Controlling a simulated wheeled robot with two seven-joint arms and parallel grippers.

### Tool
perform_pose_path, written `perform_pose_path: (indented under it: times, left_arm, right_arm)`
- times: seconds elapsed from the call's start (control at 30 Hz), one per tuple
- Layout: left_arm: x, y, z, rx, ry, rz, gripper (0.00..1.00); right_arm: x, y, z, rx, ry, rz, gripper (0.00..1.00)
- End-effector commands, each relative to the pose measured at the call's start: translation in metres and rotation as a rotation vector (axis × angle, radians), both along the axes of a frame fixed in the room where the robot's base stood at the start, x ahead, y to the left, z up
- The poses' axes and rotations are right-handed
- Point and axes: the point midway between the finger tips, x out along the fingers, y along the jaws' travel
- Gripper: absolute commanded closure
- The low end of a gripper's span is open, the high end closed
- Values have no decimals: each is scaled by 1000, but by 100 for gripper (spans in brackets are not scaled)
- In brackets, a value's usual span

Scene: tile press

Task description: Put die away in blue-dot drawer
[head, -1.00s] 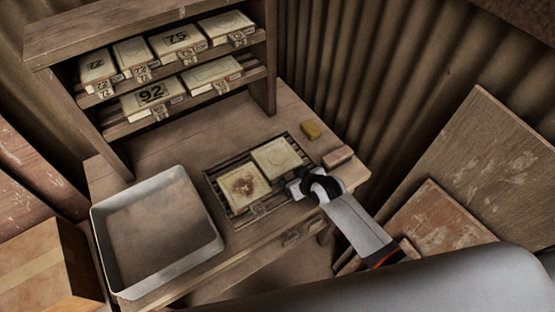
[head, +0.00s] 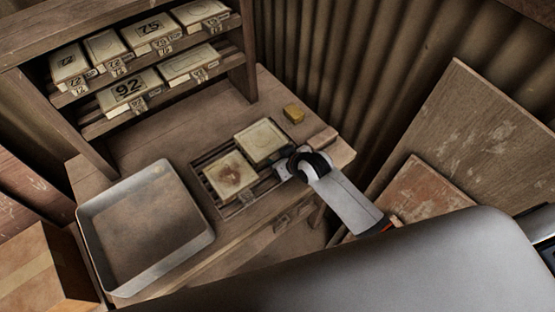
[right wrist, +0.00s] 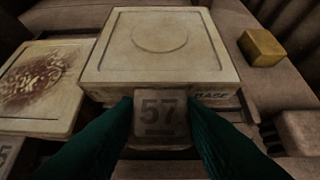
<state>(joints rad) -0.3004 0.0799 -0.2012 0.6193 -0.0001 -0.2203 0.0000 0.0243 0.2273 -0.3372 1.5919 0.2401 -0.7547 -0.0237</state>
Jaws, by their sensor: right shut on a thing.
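A pale square die (head: 263,140) with a faint ring on top lies in a slatted rack (head: 207,193) on the bench; it also fills the middle of the right wrist view (right wrist: 162,45). Its front tab (right wrist: 160,135) reads 57, and its side shows the word BASE. My right gripper (head: 284,170) is shut on this tab, with a green finger on each side in the right wrist view (right wrist: 161,108). A second die (head: 230,174) with a brown stain lies beside it on the left. I see no blue dot. My left gripper is not in view.
A two-level shelf (head: 243,75) at the back holds several numbered dies, including 92 (head: 128,90) and 75 (head: 150,29). An empty metal tray (head: 178,262) stands at the left. Corrugated walls close in the right side.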

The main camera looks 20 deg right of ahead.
Motion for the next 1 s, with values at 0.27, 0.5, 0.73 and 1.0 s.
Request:
perform_pose_path:
  times: [0.27,0.5,0.73,1.0]
  left_arm:
    - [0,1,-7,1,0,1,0]
    - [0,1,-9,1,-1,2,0]
    - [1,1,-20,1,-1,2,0]
    - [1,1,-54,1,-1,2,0]
  right_arm:
    - [2,0,56,0,-12,1,100]
    - [2,0,77,1,-7,0,100]
    - [2,-1,93,-2,-9,-25,100]
    - [-21,-19,157,-14,-8,-187,100]
